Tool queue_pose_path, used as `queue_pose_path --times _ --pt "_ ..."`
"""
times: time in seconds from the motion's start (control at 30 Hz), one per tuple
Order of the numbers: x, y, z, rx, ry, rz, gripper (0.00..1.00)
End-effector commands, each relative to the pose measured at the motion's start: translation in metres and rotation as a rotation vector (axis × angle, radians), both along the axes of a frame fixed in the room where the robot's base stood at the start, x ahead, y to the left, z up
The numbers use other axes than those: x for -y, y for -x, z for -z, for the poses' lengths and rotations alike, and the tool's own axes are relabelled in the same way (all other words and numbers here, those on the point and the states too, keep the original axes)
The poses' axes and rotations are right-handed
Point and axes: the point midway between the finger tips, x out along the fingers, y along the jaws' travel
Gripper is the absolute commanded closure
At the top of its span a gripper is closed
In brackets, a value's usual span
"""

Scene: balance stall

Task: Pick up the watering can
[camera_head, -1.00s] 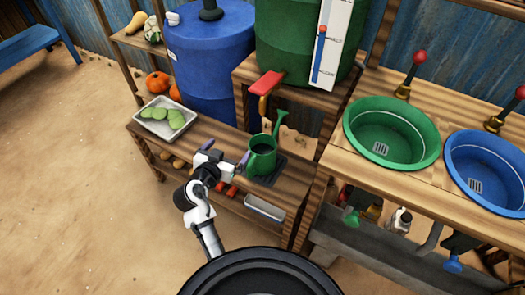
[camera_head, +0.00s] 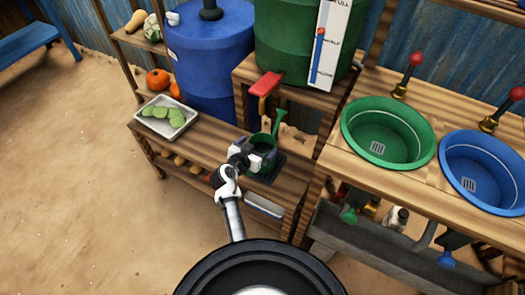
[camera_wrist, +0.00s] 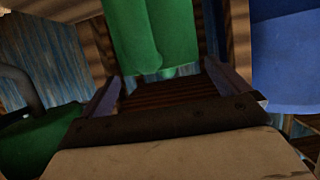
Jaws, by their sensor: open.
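The green watering can (camera_head: 262,139) stands upright on a dark mat (camera_head: 271,172) at the right end of the low wooden bench. Its spout points up and back to the right. My gripper (camera_head: 257,151) is at the can's near side, with its fingers apart at either side of the body, and it hides much of the front. Whether the fingers touch the can cannot be told. In the wrist view my gripper (camera_wrist: 166,88) is open, and a green surface, probably the watering can (camera_wrist: 155,40), shows between and beyond the fingers.
A tray (camera_head: 150,127) with green vegetables lies on the bench (camera_head: 200,140) to the left. A red tap handle (camera_head: 267,85) juts out behind the can, below the green barrel (camera_head: 285,45). The blue barrel (camera_head: 205,65) stands behind, and a basin counter (camera_head: 345,165) to the right.

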Motion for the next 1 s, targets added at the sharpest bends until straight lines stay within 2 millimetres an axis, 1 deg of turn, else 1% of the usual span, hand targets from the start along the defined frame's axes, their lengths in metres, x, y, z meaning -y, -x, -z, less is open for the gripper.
queue_pose_path --times 0.1,0.2,0.47,0.57,1.0 --pt "0.007 -0.013 0.005 -0.001 0.001 0.001 0.0" --pt "0.011 -0.02 0.009 0.0 0.0 0.0 0.0" --pt "0.012 -0.022 0.011 0.0 0.0 -0.001 0.0" --pt "0.012 -0.022 0.011 0.0 0.0 -0.001 0.12" --pt "0.012 -0.022 0.011 0.0 0.0 -0.001 0.69"
